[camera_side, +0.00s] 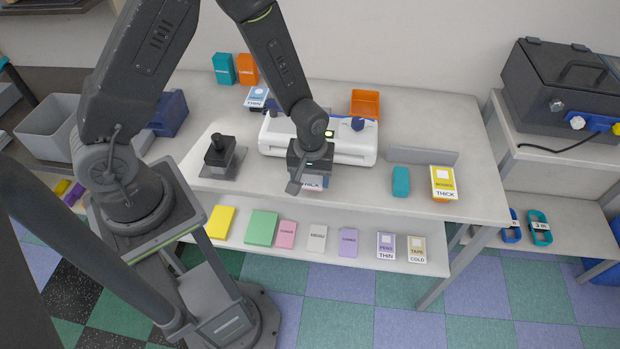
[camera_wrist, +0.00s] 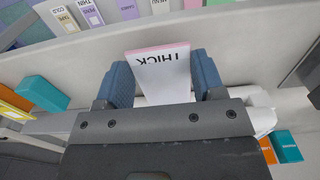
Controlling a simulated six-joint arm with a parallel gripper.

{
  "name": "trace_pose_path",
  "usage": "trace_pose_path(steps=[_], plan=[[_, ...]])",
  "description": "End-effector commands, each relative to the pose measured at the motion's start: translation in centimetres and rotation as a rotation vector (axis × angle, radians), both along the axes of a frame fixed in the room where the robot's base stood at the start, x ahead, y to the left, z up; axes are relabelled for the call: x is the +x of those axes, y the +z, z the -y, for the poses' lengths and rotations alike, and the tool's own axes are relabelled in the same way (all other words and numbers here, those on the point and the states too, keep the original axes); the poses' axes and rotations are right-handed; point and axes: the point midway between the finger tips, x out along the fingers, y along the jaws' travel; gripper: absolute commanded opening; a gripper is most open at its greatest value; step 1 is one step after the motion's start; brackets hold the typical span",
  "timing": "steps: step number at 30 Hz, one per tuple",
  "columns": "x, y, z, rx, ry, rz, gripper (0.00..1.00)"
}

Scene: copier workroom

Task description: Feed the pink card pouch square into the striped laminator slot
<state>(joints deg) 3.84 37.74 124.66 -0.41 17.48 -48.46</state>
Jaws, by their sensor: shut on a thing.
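The pink card pouch (camera_wrist: 163,72) shows a white face lettered THICK, upside down in the wrist view, with a pink strip along its far edge. My gripper (camera_wrist: 160,85) is shut on it, with a blue pad on each side. In the side view my gripper (camera_side: 311,178) hangs over the bench just in front of the white laminator (camera_side: 350,150), and mostly hides the pouch (camera_side: 312,187). The laminator's near face is partly behind my wrist. I cannot make out the slot or its stripes. A white edge of the laminator (camera_wrist: 264,118) shows in the wrist view.
Right of the laminator are a low grey plate (camera_side: 422,156), a teal block (camera_side: 401,181) and a yellow-and-white THICK card (camera_side: 442,184). A black-topped device (camera_side: 219,155) stands left. An orange tray (camera_side: 365,103) sits behind. Several cards lie on the lower shelf (camera_side: 200,246).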

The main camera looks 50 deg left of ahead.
Motion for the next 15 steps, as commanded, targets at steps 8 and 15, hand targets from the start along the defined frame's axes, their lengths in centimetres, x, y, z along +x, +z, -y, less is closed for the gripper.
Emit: trace_pose_path(steps=[8,15], plan=[[0.74,-0.08,-0.81,0.000,0.001,0.000,0.40],[0.75,-0.07,-0.81,0.000,0.000,0.000,0.40]])
